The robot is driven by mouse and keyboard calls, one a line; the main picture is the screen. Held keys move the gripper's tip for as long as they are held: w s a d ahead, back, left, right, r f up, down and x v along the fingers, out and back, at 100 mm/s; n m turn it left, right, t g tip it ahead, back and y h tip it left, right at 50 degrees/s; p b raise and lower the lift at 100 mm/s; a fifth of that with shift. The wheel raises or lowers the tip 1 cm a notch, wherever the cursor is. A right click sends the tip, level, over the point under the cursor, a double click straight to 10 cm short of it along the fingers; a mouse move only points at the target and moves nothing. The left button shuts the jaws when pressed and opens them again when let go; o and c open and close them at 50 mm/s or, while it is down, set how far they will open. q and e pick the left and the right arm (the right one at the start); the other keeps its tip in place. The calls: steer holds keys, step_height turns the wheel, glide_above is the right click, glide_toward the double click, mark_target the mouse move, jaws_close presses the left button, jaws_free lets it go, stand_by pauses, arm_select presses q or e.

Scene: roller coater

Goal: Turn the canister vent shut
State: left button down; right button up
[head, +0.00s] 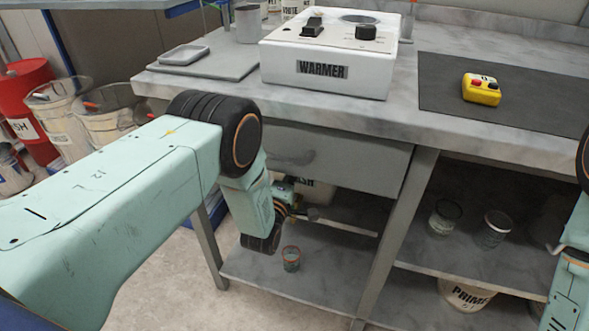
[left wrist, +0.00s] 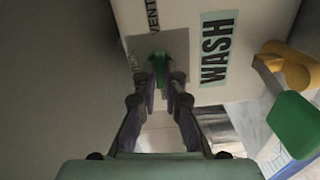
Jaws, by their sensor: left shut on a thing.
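The white canister with a WASH label (left wrist: 216,48) fills the upper part of the left wrist view. Its green vent handle (left wrist: 160,66) stands on a grey plate beside VENT lettering. My left gripper (left wrist: 164,90) is shut on the green vent handle, with one finger at each side. In the head view the canister (head: 323,192) sits under the bench, mostly hidden by my left arm and the drawer. My left gripper's fingers are hard to make out there. My right arm shows at the right edge, but its gripper is out of view.
A yellow fitting with a green handle (left wrist: 290,122) is at the right of the left wrist view. The drawer (head: 335,160) hangs above the canister. A small cup (head: 291,258) stands on the lower shelf (head: 325,290). A bench leg (head: 400,235) is to the right.

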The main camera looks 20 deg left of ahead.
arm_select(q)
steer(key=shift+n, duration=0.6)
steer(key=c, duration=1.4)
jaws_free()
steer(key=shift+c, duration=0.2)
steer(key=s, duration=1.2)
steer(key=shift+a, duration=0.2)
